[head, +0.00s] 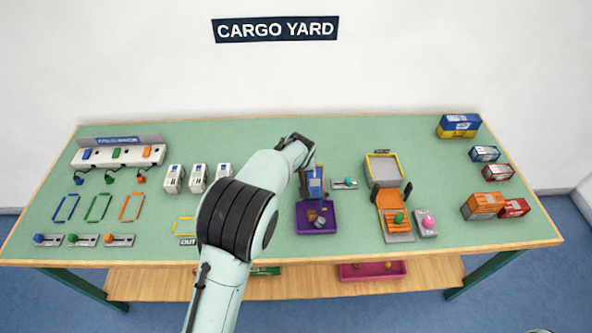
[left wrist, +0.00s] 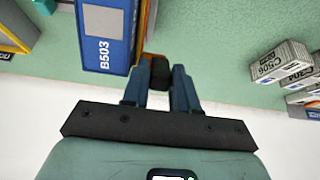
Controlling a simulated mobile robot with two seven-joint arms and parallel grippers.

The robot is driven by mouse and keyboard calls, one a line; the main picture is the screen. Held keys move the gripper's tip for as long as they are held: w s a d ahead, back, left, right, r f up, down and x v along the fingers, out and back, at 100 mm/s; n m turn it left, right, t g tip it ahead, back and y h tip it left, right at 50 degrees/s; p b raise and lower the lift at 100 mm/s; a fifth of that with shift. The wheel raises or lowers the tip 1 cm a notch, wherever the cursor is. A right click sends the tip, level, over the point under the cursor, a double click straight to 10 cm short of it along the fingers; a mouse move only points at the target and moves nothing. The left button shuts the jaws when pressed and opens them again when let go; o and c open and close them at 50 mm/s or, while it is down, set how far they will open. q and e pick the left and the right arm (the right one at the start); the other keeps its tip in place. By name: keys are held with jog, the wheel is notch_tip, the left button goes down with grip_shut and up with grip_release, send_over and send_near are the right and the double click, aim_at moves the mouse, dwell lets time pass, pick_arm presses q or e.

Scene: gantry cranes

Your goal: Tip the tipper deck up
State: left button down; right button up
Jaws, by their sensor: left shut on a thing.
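The tipper deck shows as a narrow orange edge (left wrist: 152,28) beside and under a blue container marked B503 (left wrist: 104,42) in the left wrist view. The container also shows in the head view (head: 314,184), above a purple tray (head: 329,222) with brown pieces in it. My left gripper (left wrist: 160,88) is shut on a dark handle (left wrist: 160,70) at the deck's edge. In the head view my left gripper (head: 307,170) is at the container's far left side, and my arm hides part of it. The deck's tilt is hard to tell.
White containers (head: 197,178) stand left of my arm. A small slider (head: 344,183) lies right of the deck. Further right are a yellow-edged grey frame (head: 384,169) and an orange ramp (head: 394,205).

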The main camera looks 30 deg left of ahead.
pick_arm(q)
jog(key=shift+s+d+r, duration=0.25)
jog(key=shift+s, duration=0.15)
pick_arm(e)
jog(key=shift+s+d, duration=0.15)
jog(key=shift+s, duration=0.05)
pick_arm(q)
jog(key=shift+s+d+f, duration=0.1)
jog(key=shift+s, duration=0.1)
jog(key=c, duration=1.2)
grip_release()
jog(key=shift+c, duration=0.2)
pick_arm(e)
jog(key=shift+s, duration=0.1)
pick_arm(q)
jog(key=v, duration=1.3)
jog(key=shift+r+p, duration=0.25)
jog(key=shift+p, duration=0.05)
pick_arm(e)
jog(key=shift+r, duration=0.3)
